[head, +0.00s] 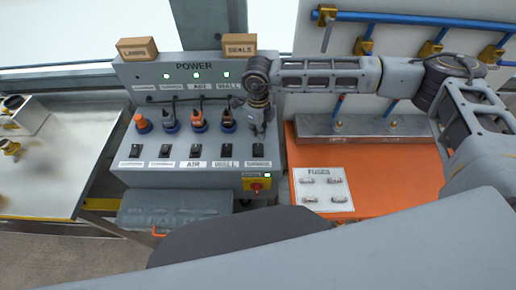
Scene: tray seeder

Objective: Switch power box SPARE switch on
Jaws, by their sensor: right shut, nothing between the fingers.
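The grey power box (185,180), marked POWER, stands left of centre in the head view. Its front has a row of black rocker switches with small labels; AIR and WALL are legible. The rightmost switch (258,150), at the SPARE end of the row, has a label too small to read for sure, and I cannot tell its position. Three green lamps (195,75) glow on the upper panel. My right gripper (262,130) is shut and empty, pointing down just above the rightmost switch; I cannot tell whether it touches. My left gripper is out of view.
Several plugs (199,121) stand in sockets behind the switches; my gripper hides the right end of that row. A red knob on a yellow plate (257,186) is below the rightmost switch. A fuses card (322,190) lies on the orange surface (375,195) at right.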

